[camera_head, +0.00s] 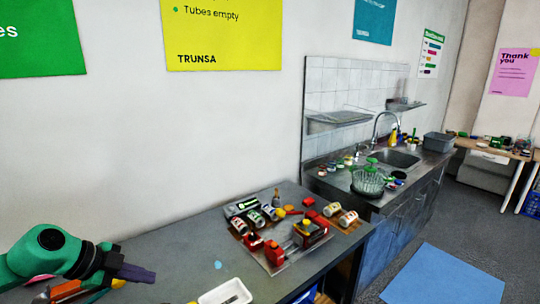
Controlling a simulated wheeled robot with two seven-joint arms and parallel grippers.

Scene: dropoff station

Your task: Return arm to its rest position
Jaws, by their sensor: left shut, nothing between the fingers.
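My left arm comes in at the lower left with a green, rounded wrist. My left gripper (150,275) has purple fingers that point to the right, and they are shut with nothing between them. It is over the left part of the dark grey counter (190,245), apart from the items on it. My right gripper does not show.
A tray (280,264) with cans, a red bottle and other small items stands on the counter's right part. A white dish (226,293) is at the front edge. A sink (398,158) and wire basket (367,183) are further back. Blue mat (445,276) on the floor.

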